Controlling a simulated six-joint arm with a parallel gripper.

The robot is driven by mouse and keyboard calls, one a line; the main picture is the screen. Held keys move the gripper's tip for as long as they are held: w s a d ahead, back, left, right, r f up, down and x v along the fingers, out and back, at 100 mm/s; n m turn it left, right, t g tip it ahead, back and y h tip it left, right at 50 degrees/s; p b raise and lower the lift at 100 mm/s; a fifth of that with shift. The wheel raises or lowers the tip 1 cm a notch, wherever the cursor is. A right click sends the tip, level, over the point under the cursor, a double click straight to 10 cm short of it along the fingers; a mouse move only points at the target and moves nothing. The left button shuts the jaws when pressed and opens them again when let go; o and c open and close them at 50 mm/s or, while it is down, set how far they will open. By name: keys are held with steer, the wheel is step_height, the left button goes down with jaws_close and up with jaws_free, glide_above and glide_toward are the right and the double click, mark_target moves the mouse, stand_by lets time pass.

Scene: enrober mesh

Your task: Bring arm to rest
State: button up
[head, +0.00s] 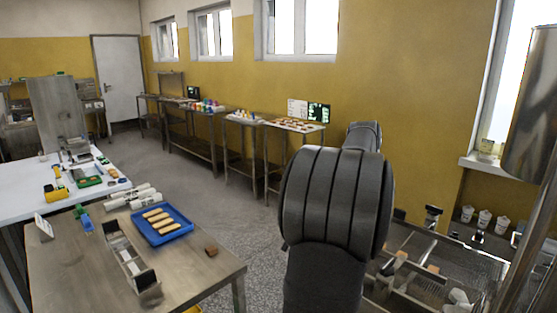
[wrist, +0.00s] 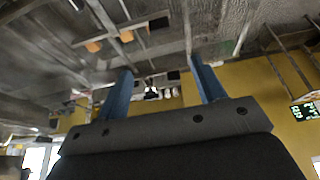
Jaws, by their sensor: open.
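My gripper (wrist: 162,88) shows in the wrist view with its two blue fingers spread wide apart and nothing between them. It is open, and the view past it is tilted, with the yellow wall and metal machine parts beyond. In the head view my dark arm fills the middle right, and the gripper itself cannot be made out there. The enrober mesh (head: 470,262) lies at the lower right, partly hidden behind my arm.
A steel table (head: 70,262) at the lower left holds a blue tray (head: 178,236) with several bars. A small brown piece (head: 211,250) lies near its edge. A white table (head: 30,208) stands behind. Several white cups (head: 484,218) stand at the right. Open floor (head: 215,185) lies between.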

steer(key=x, duration=1.7)
steer(key=shift+f, duration=0.2)
steer(key=s+a, duration=0.4)
steer(key=a, duration=0.1)
steer(key=shift+s, duration=0.4)
steer(key=v, duration=1.7)
steer(key=s+d+r+g+y, duration=0.1)
steer(key=s+d+g+y, duration=0.2)
steer(key=s+d, duration=0.2)
steer(key=shift+s+d+r, duration=0.25)
steer(key=shift+s+d, duration=0.15)
steer(key=shift+d, duration=1.2)
